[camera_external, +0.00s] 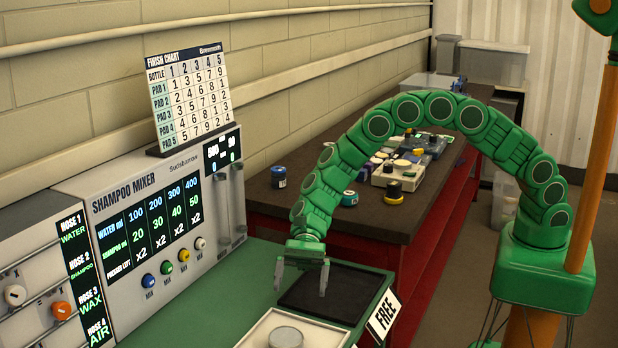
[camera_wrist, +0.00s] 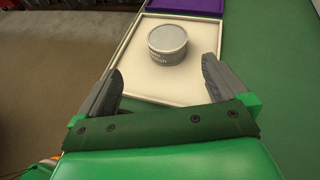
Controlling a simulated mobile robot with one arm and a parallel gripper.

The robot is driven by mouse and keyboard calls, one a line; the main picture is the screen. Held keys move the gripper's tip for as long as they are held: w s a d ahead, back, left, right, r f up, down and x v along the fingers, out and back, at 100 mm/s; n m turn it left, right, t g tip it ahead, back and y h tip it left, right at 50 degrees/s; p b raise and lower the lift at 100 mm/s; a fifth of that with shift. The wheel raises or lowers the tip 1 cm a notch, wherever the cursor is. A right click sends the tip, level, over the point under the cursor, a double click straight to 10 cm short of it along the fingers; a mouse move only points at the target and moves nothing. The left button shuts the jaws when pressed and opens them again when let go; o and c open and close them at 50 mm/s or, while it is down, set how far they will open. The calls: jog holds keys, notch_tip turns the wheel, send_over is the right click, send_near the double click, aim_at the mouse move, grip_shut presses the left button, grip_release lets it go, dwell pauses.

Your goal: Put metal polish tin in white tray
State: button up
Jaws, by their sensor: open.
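A round grey tin (camera_external: 286,338), which looks like the metal polish tin, sits upright on the white tray (camera_external: 252,334) at the bottom edge of the external view. In the wrist view the tin (camera_wrist: 167,43) stands on the bare floor of the white tray (camera_wrist: 135,82), inside its rim. The lettering on its side is too small to read surely. My gripper (camera_external: 302,280) is open and empty above the green counter, by the dark mat behind the white tray. In the wrist view its two fingers (camera_wrist: 163,66) are spread wide, with the tin beyond their tips.
A dark square mat (camera_external: 328,292) lies beside the tray on the green counter (camera_external: 228,270). A purple tray (camera_wrist: 185,5) adjoins the white one. The shampoo mixer (camera_external: 140,225) stands along the wall. Pads and jars crowd the dark bench (camera_external: 300,200) behind.

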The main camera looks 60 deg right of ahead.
jog(key=s+d+r+n+h, duration=0.25)
jog(key=s+d+r, duration=0.2)
jog(key=d, duration=0.35)
jog(key=s+d+r+n+h, duration=0.1)
jog(key=s+d+r+n, duration=0.25)
jog(key=d+r, duration=0.3)
jog(key=s+d+r+n+h, duration=0.1)
jog(key=s+d+r+n, duration=0.1)
jog(key=s+d+r, duration=0.45)
jog(key=s+d+n+t+h, duration=0.1)
jog(key=s+d+h, duration=0.1)
jog(key=s+d, duration=0.5)
jog(key=s+d+r+n+h, duration=0.1)
jog(key=s+d, duration=0.6)
jog(key=d, duration=0.8)
jog(key=s+d+n+t+h, duration=0.1)
jog(key=s+d+n+h, duration=0.2)
jog(key=d, duration=0.8)
jog(key=s+h, duration=0.2)
jog(key=s, duration=0.2)
jog(key=shift+s+r+t, duration=0.15)
jog(key=shift+r+t, duration=0.15)
jog(key=shift+r, duration=0.1)
